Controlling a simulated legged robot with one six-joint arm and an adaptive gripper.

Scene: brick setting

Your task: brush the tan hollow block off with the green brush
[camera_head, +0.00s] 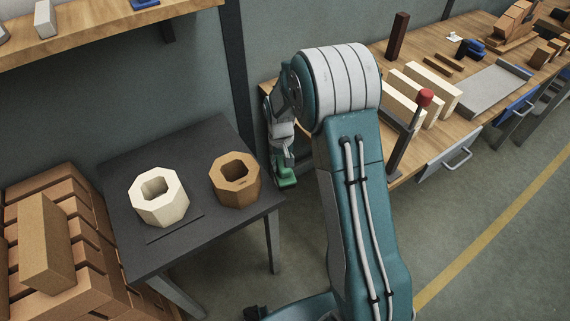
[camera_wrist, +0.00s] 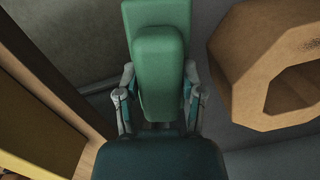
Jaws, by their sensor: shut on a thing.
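The tan hollow block (camera_head: 222,190) is an octagonal ring. It sits on the dark table (camera_head: 205,135) near its right edge. In the wrist view the block (camera_wrist: 228,60) fills the right side, with part of its opening showing. The green brush (camera_head: 286,180) is in my gripper (camera_head: 280,152), just right of the block and beside the table's right edge. The wrist view shows the brush (camera_wrist: 158,75) between both fingers of my gripper (camera_wrist: 160,95). The brush and the block look apart there. The bristles are hidden.
A cream hollow block (camera_head: 172,208) stands left of the tan one on the dark table. Stacked bricks (camera_head: 75,265) are at the lower left. A wooden workbench (camera_head: 380,165) with cream slabs and a red-topped lever (camera_head: 424,98) is on the right. A shelf (camera_head: 90,45) hangs upper left.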

